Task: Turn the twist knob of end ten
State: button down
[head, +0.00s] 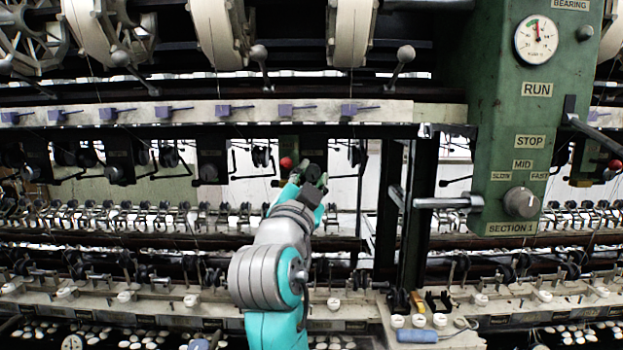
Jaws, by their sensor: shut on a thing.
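My gripper (312,176) is at the row of dark plates under the pale rail, left of the green column. Its black fingers are closed at a dark plate there, at the place in the row where a twist knob sits. The knob between the fingers is hidden by them, and I cannot read an end number. Similar black knobs show uncovered on the plates to the left, one nearby (208,172) and one farther off (113,174). My teal and grey arm comes up from below and covers part of the machine.
A red ball (286,163) sits just left of my fingers. Thin black crank handles stick out along the row. The green column (510,120) with gauge, labels and a grey dial stands right, with a metal bar (445,202) projecting left. A blue-handled tool (416,336) lies on the lower ledge.

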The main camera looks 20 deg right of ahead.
jog(key=shift+m+g+h, duration=0.3)
jog(key=shift+m+g, duration=0.3)
jog(key=shift+m, duration=0.8)
jog(key=c, duration=0.8)
grip_release()
